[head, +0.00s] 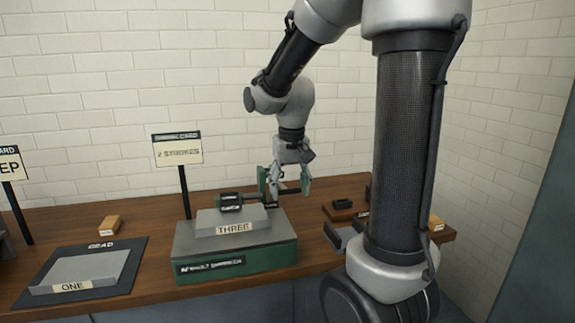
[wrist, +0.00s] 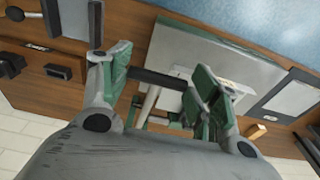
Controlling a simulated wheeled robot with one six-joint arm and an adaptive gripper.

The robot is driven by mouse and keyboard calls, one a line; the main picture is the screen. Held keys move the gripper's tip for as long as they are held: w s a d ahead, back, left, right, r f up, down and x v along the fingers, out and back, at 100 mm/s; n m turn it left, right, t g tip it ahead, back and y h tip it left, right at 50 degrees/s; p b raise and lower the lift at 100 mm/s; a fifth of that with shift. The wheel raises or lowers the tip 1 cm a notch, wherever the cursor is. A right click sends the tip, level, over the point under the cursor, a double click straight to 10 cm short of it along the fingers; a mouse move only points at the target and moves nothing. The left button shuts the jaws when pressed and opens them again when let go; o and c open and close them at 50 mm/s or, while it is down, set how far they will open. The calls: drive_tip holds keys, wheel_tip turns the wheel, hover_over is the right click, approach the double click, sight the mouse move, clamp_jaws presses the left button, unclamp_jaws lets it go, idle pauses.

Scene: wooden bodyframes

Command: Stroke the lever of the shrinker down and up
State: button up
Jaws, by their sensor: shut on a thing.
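The shrinker (head: 236,262) is a green and grey block machine on the wooden bench, with a dark head and green parts at its back right. A grey piece labelled THREE (head: 232,221) lies on its top. My gripper (head: 287,186) is beside the machine's right rear, pointing down. In the wrist view its two green-padded fingers (wrist: 160,82) stand apart, with the lever's black grip (wrist: 158,79) spanning between them and touching both pads. A pale rod (wrist: 148,105) runs from the grip. The lever's joint is partly hidden behind the gripper and the machine's head.
A card reading 2 STROKES (head: 178,153) stands on a post behind the machine. A dark mat (head: 125,270) marked DEAD, with a grey piece labelled ONE (head: 82,271), lies left. A wooden block (head: 109,224) is behind it. Small dark fixtures (head: 343,207) lie right, near my arm.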

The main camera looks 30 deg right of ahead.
drive_tip(key=shift+s+a+f, duration=0.1)
drive_tip(key=shift+s+f, duration=0.2)
drive_tip(key=shift+f, duration=0.6)
drive_tip(key=shift+s+a+f, duration=0.1)
drive_tip(key=shift+s+f, duration=0.2)
drive_tip(key=shift+f, duration=0.55)
drive_tip(key=o, duration=1.5)
drive_tip(key=shift+w, duration=0.1)
drive_tip(key=shift+c, duration=0.2)
drive_tip(key=shift+r, duration=0.1)
drive_tip(key=shift+w+d+r, duration=0.1)
wheel_tip(320, 180, up, 12)
drive_tip(key=s, duration=0.1)
drive_tip(key=shift+s+a, duration=0.2)
